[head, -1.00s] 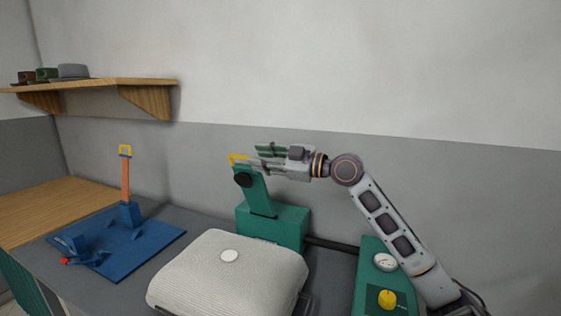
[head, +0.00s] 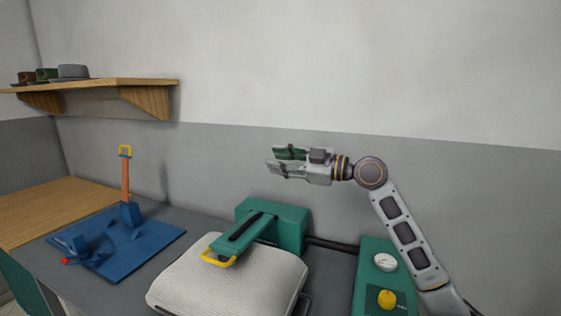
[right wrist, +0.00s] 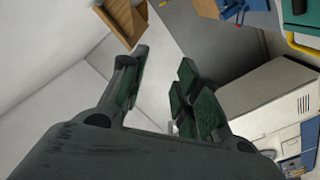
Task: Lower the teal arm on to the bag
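The teal arm (head: 246,236) slopes down from its green block (head: 287,222) and lies over the top of the off-white ribbed bag (head: 235,285). Its yellow handle (head: 219,259) is at the low end, at the bag's top surface. The arm hides the round white disc on the bag. My right gripper (head: 279,161) is in the air above and behind the block, apart from the arm. In the right wrist view its fingers (right wrist: 165,85) are spread with nothing between them. My left gripper is not in view.
A green box with a gauge (head: 385,262) and yellow knob (head: 387,299) stands right of the bag. A blue plate (head: 150,250) with an upright orange lever (head: 125,182) lies to the left. A wooden shelf (head: 100,84) with hats is on the wall.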

